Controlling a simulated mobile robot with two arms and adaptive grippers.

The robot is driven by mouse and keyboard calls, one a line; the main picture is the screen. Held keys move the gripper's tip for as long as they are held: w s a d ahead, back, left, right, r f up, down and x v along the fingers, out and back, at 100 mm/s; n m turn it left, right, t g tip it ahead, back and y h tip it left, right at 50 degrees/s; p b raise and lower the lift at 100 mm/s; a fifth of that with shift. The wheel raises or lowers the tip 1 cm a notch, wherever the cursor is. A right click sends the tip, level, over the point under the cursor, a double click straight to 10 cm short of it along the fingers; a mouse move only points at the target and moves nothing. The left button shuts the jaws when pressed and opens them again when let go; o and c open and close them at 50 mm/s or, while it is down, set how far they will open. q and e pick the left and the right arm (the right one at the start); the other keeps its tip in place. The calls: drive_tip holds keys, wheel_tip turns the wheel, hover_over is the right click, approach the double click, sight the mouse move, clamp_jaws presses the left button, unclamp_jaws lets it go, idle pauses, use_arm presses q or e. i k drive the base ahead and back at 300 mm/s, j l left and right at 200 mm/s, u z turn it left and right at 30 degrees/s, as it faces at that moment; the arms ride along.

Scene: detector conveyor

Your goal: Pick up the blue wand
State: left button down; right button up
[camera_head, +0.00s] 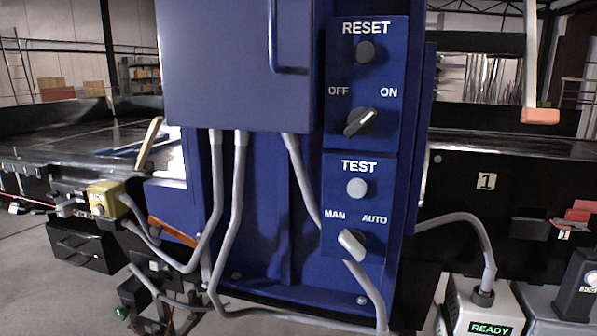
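I cannot make out a blue wand for certain. A thin blue strip (128,153) lies at the left beside the cabinet, partly hidden, and I cannot tell what it is. A tan, stick-like piece (149,141) stands tilted next to it. Neither of my grippers can be made out in this view.
A blue control cabinet (262,215) with RESET and TEST panels fills the middle and hides what is behind it. Grey conduits (237,200) run down its front. A yellow box (107,200) is at left. A grey unit reading READY (487,310) stands at lower right.

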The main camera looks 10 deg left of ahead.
sight(109, 150)
drive_tip(key=u, duration=1.3)
